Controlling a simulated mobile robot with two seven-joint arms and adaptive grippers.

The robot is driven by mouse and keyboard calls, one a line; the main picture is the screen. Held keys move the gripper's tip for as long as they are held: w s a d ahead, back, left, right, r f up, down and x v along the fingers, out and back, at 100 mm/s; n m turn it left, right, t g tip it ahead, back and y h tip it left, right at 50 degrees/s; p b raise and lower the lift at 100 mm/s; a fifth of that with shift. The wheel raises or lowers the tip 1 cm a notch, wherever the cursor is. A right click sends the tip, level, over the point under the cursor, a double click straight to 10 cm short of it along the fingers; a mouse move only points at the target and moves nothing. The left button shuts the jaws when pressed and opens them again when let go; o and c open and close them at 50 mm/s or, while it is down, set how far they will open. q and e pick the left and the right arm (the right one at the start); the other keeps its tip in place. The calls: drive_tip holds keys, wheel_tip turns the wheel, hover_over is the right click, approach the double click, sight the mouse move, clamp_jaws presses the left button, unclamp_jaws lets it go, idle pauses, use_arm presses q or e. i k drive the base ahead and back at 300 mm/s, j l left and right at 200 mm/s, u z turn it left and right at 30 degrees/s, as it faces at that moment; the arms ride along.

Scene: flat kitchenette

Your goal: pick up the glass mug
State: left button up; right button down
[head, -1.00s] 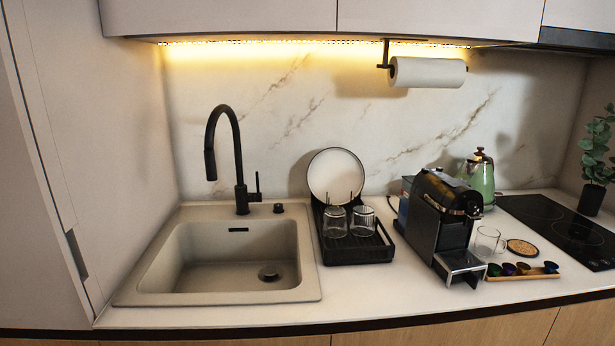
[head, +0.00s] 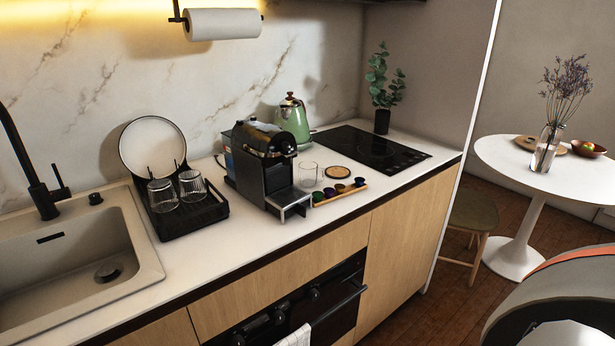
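A clear glass mug (head: 308,174) stands upright on the white counter, just right of the black coffee machine (head: 265,165) and behind a wooden tray of coloured capsules (head: 339,191). Two ribbed clear glasses, a left one (head: 162,196) and a right one (head: 192,186), are on the black drying rack (head: 213,212) in front of a white plate (head: 152,146). Neither of my grippers shows in the head view.
A round coaster (head: 337,172) lies right of the mug, with the green kettle (head: 292,120) behind. The black hob (head: 372,150) lies to the right. The sink (head: 70,250) is at left. A stool (head: 478,220) and round white table (head: 505,155) stand at right.

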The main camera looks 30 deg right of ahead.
sight(308, 170)
drive_tip(key=l+z, duration=0.1)
drive_tip(key=z, duration=0.9)
drive_tip(key=i+l+z, duration=0.1)
drive_tip(key=z, duration=0.35)
drive_tip(key=i+l, duration=0.35)
drive_tip(key=k+l+z, duration=0.05)
